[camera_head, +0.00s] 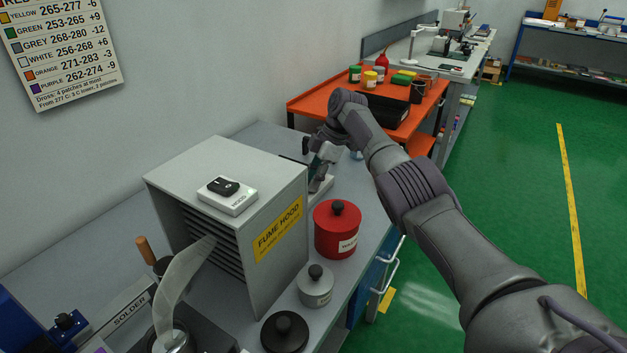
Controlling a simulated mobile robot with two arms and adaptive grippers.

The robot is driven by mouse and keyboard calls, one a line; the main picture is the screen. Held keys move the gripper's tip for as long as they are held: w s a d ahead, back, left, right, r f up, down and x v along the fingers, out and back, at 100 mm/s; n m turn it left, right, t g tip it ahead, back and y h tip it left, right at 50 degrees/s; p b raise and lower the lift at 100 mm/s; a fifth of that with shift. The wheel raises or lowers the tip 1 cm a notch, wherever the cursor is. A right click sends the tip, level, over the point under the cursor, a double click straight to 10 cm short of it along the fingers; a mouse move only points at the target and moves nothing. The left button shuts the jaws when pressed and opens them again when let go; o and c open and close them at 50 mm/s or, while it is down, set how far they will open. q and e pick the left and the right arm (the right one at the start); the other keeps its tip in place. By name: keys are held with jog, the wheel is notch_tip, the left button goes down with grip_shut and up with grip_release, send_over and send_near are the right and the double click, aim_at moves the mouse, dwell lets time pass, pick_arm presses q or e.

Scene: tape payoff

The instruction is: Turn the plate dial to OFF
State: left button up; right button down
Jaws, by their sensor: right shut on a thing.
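My right gripper (322,158) reaches down past the far right corner of the fume hood (278,228). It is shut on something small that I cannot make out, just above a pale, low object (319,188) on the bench. The arm and the hood hide part of this spot. I cannot pick out the plate dial or its OFF mark. A dark boxy unit (212,338) stands at the bottom left, with a metal pot (174,342) on it. My left gripper is not in view.
A red lidded pot (337,235), a grey lidded pot (316,287) and a black lid (285,332) stand right of the hood. A switch box (228,195) lies on the hood. An orange cart (310,104) stands behind. The green floor at right is clear.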

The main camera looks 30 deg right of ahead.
jog(key=c, duration=1.2)
grip_release()
jog(key=shift+c, duration=0.2)
jog(key=v, duration=1.2)
jog(key=shift+s+f, duration=0.2)
